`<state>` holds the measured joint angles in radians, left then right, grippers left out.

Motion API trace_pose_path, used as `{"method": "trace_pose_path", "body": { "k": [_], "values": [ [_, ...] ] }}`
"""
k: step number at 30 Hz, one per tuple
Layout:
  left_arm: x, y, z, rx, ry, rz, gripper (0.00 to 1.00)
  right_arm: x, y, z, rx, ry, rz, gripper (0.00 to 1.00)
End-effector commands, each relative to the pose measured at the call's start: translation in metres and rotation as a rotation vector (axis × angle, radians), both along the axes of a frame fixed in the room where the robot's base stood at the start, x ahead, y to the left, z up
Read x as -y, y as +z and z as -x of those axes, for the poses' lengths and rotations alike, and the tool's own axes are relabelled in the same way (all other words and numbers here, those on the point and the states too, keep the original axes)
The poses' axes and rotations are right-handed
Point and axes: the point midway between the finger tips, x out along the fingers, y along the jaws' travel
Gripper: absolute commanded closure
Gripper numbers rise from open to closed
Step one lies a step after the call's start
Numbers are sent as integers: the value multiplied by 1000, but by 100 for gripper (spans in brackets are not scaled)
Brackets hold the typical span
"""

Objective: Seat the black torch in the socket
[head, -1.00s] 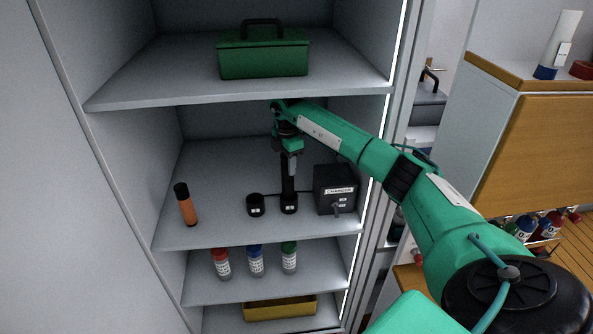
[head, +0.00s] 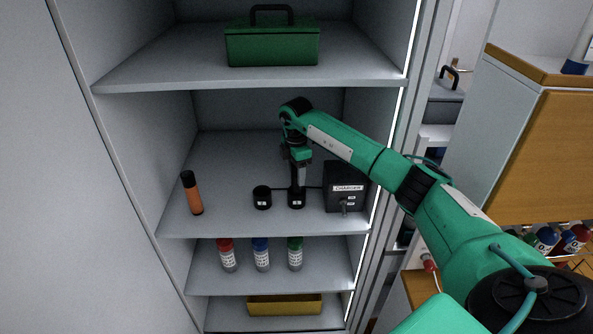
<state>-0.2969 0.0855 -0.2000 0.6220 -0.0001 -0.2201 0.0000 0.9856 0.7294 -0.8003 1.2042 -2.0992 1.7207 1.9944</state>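My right gripper (head: 299,180) reaches in from the right and points straight down on the middle shelf. It appears shut on the dark upright black torch (head: 295,182), most of which is hidden by the fingers. The torch stands upright at the right one of two small black sockets (head: 296,201); its lower end is in or right at the socket's mouth, and I cannot tell how deep. The other socket (head: 262,198) is to its left and looks empty. My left gripper is not in view.
A charger box (head: 345,188) stands close right of the socket. An orange, black-capped torch (head: 192,193) stands at the left. The shelf above holds a green toolbox (head: 272,43). Below are several capped bottles (head: 261,255) and a yellow tray (head: 284,305).

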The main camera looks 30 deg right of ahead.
Motion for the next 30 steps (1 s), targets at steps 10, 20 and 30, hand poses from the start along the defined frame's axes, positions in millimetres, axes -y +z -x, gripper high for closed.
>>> {"method": "trace_pose_path", "body": {
  "k": [10, 20, 30],
  "values": [
    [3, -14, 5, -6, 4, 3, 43, 0, 21, -1, 5, 0, 0, 43],
    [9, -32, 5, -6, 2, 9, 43, 0, 68, -1, 3, 0, -1, 43],
    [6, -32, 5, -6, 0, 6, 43, -1, 75, 0, 1, 3, -3, 43]
  ]
}}
